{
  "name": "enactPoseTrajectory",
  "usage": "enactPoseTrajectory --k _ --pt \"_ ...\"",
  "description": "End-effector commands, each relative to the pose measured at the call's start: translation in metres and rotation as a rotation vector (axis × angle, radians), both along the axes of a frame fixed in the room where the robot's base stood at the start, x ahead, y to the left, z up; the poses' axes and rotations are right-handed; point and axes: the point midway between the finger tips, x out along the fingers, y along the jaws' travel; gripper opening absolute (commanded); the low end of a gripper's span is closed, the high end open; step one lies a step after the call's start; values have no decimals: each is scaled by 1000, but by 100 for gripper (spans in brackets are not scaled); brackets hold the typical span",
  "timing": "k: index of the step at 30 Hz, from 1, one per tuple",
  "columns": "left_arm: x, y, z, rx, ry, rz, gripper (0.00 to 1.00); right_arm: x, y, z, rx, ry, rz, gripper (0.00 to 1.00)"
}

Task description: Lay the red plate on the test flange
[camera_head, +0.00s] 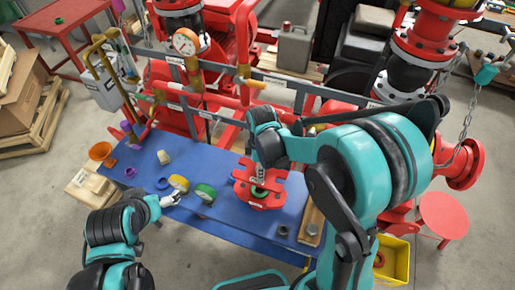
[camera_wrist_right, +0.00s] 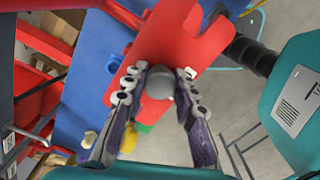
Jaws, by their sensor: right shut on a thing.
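My right gripper (camera_head: 260,178) is shut on the red plate (camera_head: 244,176), over the blue table. In the right wrist view the fingers (camera_wrist_right: 160,92) stand on either side of a grey round knob (camera_wrist_right: 158,82) on the red plate (camera_wrist_right: 185,38). A red part with a green ring (camera_head: 259,192) shows below the gripper. I cannot tell whether this is the test flange or whether the plate touches it. My left gripper (camera_head: 176,197) is low at the table's front edge, near a yellow ring; its opening is too small to tell.
The blue table (camera_head: 215,160) holds a yellow ring (camera_head: 179,183), a green ring (camera_head: 205,193), a cream piece (camera_head: 163,157) and purple parts. Red pump pipework with a gauge (camera_head: 184,42) rises behind. A yellow bin (camera_head: 393,260) stands front right.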

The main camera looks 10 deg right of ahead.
Motion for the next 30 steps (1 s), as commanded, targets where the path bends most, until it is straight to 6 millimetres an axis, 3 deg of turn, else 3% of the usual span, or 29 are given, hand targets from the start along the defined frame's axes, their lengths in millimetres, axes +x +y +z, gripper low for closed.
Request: enactPoseTrajectory --k 8,24,30 --pt "0 0 -2 0 0 0 84 -3 1 -6 0 0 30 0" --pt "0 0 -36 0 0 0 84 -3 1 -53 0 0 27 0" --pt "0 0 -40 0 0 0 84 -3 1 -59 0 0 27 0"
